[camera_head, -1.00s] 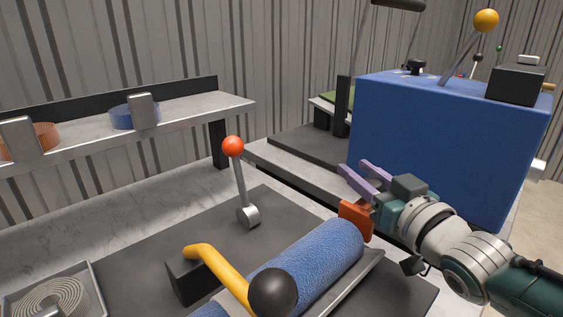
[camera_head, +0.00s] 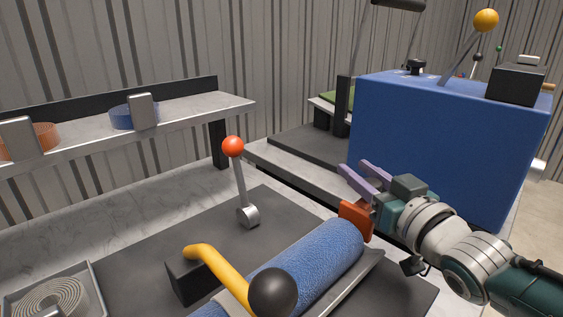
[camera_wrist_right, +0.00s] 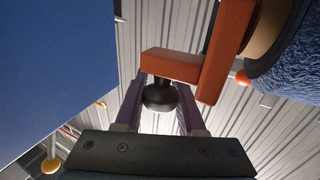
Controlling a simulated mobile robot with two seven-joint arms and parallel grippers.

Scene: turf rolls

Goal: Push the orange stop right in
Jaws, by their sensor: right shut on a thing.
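The orange stop (camera_head: 355,219) is an L-shaped block at the right end of the blue turf roll (camera_head: 318,256). In the right wrist view the orange stop (camera_wrist_right: 213,62) has a dark round knob (camera_wrist_right: 160,95) at the end of its short arm. My right gripper (camera_head: 355,168) is beside the stop, in front of the blue box. In the wrist view its two purple fingers (camera_wrist_right: 160,92) are shut on the knob, one on each side. The stop is beside the roll's end; whether they touch is hard to tell. My left gripper is not in view.
The roll lies in a grey cradle (camera_head: 372,263) on a dark mat. A yellow handle (camera_head: 222,271) with a black ball crosses it. A red-knobbed lever (camera_head: 239,185) stands behind. The large blue box (camera_head: 440,140) is close behind my right gripper. A shelf (camera_head: 190,116) runs at left.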

